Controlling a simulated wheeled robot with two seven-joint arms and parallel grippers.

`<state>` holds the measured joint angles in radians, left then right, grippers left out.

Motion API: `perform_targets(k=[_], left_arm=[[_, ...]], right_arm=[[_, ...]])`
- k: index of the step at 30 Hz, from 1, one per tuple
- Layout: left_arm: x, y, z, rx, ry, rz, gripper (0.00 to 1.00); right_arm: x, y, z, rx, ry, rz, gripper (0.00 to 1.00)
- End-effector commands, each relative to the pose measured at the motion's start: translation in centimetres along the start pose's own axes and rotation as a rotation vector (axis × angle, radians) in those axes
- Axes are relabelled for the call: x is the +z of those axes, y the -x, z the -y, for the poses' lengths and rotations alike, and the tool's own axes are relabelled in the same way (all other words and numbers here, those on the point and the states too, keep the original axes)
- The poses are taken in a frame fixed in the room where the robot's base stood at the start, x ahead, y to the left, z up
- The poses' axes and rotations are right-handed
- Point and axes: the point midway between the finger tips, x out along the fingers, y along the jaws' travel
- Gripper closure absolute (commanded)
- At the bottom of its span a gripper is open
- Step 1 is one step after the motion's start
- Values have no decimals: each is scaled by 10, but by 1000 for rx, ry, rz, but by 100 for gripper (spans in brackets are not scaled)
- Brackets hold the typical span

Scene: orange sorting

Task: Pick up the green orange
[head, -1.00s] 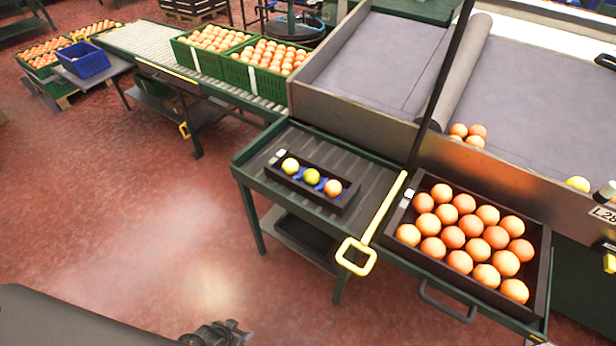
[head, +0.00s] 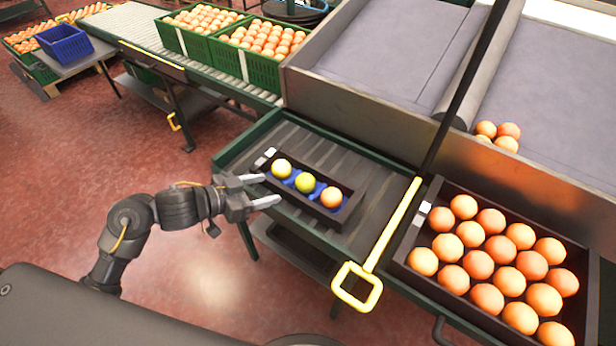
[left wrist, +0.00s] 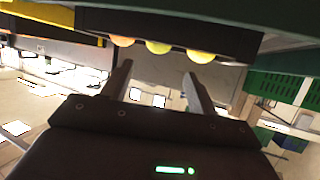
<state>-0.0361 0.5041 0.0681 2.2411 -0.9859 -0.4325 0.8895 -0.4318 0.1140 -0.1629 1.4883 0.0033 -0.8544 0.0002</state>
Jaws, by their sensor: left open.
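The tray lies on a ribbed green-framed table. My left gripper (head: 273,189) is open and empty at the near left side of the tray, its fingers pointing toward the fruits and apart from them. In the left wrist view the green orange (left wrist: 158,47) shows beyond and between the two fingertips (left wrist: 157,68), in the middle of the row. My right gripper is not in view.
A large black crate of oranges (head: 418,228) stands to the right, past a yellow-handled bar (head: 392,225). A metal wall (head: 370,120) rises behind the tray. Green crates (head: 250,72) stand on the conveyor at the back. Open floor lies at the left.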

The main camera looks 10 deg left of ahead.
Motion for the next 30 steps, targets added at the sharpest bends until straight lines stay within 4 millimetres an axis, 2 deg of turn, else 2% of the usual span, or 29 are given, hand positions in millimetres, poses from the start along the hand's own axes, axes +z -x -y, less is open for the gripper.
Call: perform_targets(k=[9,12,20,27,30], left_arm=[[0,-43,0,-1,5,-4,41],[0,-52,0,-1,3,-2,41],[-1,-62,-1,1,3,-2,41],[-3,-97,-3,1,4,-3,41],[-4,-106,-3,1,3,-2,41]], right_arm=[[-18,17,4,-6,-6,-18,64],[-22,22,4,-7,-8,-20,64],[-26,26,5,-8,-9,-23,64],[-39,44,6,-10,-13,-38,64],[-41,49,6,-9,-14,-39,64]])
